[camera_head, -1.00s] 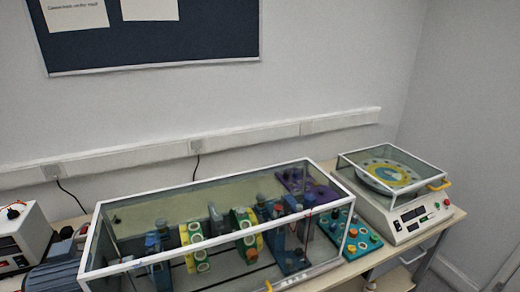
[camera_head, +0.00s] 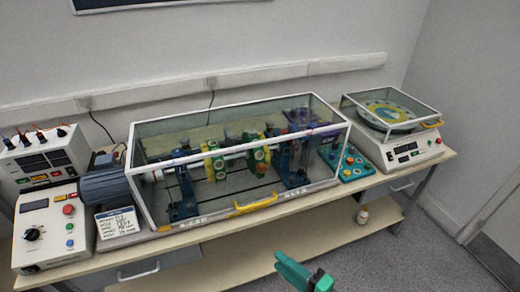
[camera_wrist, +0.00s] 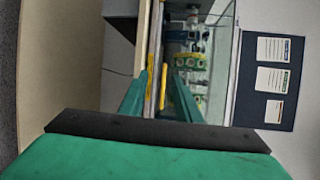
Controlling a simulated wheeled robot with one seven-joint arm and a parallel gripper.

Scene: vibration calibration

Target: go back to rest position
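My gripper (camera_head: 302,270) shows at the bottom of the head view, with green fingers, in front of the bench. In the wrist view my gripper (camera_wrist: 158,98) has its two fingers apart with nothing between them that I can see held. Beyond the fingers is the yellow handle (camera_head: 256,204) on the front edge of the clear-walled enclosure (camera_head: 150,205). The handle also shows in the wrist view (camera_wrist: 163,85). The gripper appears apart from the enclosure. The rest of my arm is out of view.
A control box (camera_head: 50,222) with knobs and buttons stands at the bench's left. A balancing machine (camera_head: 415,150) with a clear cover is at the right. Floor is free at the lower right.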

